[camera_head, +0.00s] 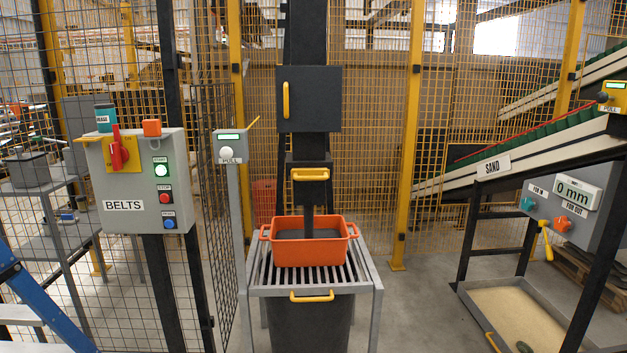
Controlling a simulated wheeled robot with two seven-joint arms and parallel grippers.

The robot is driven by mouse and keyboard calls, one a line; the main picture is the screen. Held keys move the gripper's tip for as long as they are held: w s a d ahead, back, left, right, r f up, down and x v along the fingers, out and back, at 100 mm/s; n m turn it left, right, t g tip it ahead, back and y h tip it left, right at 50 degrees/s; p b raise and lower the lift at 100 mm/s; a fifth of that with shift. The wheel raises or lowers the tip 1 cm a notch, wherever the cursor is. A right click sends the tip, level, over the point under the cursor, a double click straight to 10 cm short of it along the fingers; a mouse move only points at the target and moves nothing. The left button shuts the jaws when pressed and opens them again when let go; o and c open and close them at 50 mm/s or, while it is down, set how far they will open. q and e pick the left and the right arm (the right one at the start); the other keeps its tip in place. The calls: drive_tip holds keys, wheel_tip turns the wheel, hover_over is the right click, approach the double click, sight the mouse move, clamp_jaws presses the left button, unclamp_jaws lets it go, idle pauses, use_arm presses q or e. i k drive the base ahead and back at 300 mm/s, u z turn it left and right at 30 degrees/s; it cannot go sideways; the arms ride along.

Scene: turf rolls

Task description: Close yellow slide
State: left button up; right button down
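A yellow handle (310,174) sits on the front of a dark slide on the black vertical chute (305,30), at the centre of the view. Below it a narrow dark column (309,222) reaches down into an orange crate (305,251); I cannot tell whether it is a spout or falling material. Dark material (290,234) lies in the crate. How far the slide is pushed in cannot be told from this front view. Neither of my grippers is in view.
The crate stands on a slatted grey stand (365,278) over a dark bin (310,325) with a yellow handle. A grey PULL box (230,147) and BELTS panel (135,190) stand left. A SAND conveyor (540,150) and sand tray (515,318) are right.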

sight(297, 174)
drive_tip(key=u, duration=0.5)
drive_tip(key=i, duration=0.85)
drive_tip(key=u, duration=0.35)
